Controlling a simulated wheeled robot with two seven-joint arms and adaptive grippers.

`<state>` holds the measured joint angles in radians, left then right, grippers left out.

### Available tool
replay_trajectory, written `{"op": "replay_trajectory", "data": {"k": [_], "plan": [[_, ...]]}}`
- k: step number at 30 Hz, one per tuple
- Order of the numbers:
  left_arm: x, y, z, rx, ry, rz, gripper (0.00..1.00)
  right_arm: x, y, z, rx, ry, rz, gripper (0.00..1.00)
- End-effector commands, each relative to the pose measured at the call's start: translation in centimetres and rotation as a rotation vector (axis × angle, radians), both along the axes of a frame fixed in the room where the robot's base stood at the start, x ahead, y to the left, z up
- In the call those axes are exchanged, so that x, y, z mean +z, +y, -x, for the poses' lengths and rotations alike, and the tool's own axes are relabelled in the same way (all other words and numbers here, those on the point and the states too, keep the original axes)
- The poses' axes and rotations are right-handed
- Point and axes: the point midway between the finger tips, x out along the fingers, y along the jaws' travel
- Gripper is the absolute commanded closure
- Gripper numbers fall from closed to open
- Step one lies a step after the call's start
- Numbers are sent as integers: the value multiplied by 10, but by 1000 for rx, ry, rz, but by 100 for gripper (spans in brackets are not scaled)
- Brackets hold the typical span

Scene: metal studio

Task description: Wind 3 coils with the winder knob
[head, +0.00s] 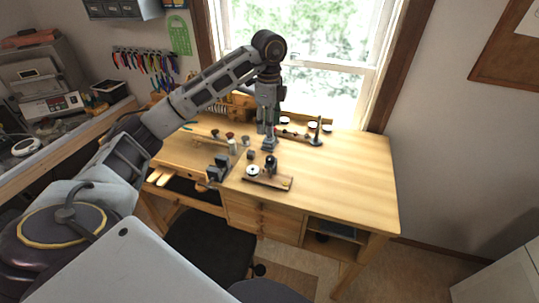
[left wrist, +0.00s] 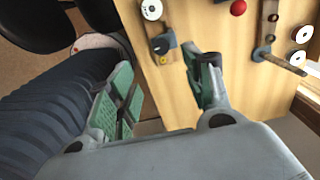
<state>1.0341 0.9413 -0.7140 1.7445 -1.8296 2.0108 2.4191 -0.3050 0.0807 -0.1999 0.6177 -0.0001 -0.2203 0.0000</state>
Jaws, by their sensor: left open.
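The winder (head: 280,183) is a small brown board near the front edge of the wooden bench, carrying a white spool (head: 252,171) and a dark upright part with a black knob (head: 271,160). In the left wrist view the dark knob (left wrist: 160,45) and white spool (left wrist: 151,10) show at the top. My left gripper (head: 268,146) points down above the bench, just behind the winder. In the left wrist view its green-padded fingers (left wrist: 160,92) are spread, with nothing between them. My right gripper is out of view.
A dark rail with a post (head: 318,132) stands behind, with white spools (head: 312,125) near it. Small pots (head: 245,140) and a dark block-like tool (head: 217,167) sit to the left. The bench's right half (head: 350,175) is clear.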

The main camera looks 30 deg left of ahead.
Motion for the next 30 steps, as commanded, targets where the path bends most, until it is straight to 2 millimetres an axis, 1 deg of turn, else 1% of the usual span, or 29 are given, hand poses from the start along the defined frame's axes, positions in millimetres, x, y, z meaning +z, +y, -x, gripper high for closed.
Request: {"op": "replay_trajectory", "data": {"k": [8, 17, 23, 30], "plan": [[-6, -1, 0, -2, 0, 1, 49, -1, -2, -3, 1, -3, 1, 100], [-24, -1, 0, -2, 1, 1, 49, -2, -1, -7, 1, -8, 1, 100], [-42, 0, 0, -1, 2, 0, 49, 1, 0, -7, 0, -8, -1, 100], [-68, 0, 0, -2, 3, 1, 49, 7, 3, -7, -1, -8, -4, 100]]}}
